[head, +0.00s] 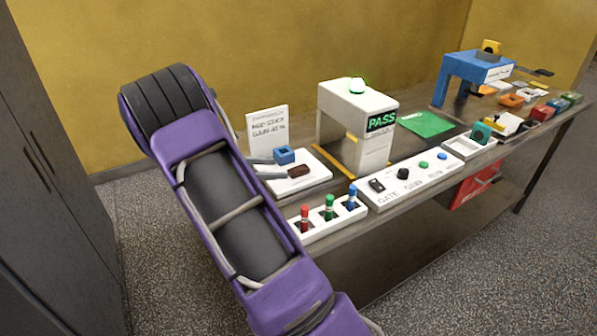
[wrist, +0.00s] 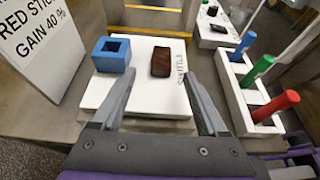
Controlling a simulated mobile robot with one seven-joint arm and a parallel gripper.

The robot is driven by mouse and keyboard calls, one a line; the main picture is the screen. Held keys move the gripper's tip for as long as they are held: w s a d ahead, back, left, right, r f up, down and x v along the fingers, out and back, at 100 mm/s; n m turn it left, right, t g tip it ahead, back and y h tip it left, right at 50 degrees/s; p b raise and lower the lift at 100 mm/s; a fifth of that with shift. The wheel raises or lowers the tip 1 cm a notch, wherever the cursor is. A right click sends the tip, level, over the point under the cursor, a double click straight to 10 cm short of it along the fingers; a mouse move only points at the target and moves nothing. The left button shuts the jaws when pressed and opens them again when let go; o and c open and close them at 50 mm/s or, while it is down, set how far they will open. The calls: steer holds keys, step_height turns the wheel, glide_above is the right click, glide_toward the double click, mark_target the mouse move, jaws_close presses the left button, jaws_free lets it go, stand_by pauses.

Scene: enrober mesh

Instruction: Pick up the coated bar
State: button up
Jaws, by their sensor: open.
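The coated bar (head: 299,171) is a small dark brown block lying on a white plate (head: 318,180). In the wrist view the bar (wrist: 161,62) lies beyond my fingertips, roughly centred between them, and the plate (wrist: 145,104) reads "SHUTTLE". My gripper (wrist: 158,78) is open and empty, its two grey fingers reaching over the near part of the plate. The bar is apart from both fingers. In the head view my gripper (head: 275,168) comes in from the left of the bar, partly hidden by my purple arm.
A blue hollow block (wrist: 112,54) sits on the plate, left of the bar. A white sign (wrist: 38,45) stands at left. A rack with red, green and blue sticks (head: 329,218) is at the near side. A white arch with a PASS display (head: 381,122) stands behind right.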

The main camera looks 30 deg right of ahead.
mark_target(294, 170)
steer(key=shift+x, duration=3.15)
steer(key=shift+s, duration=0.2)
steer(key=c, duration=1.1)
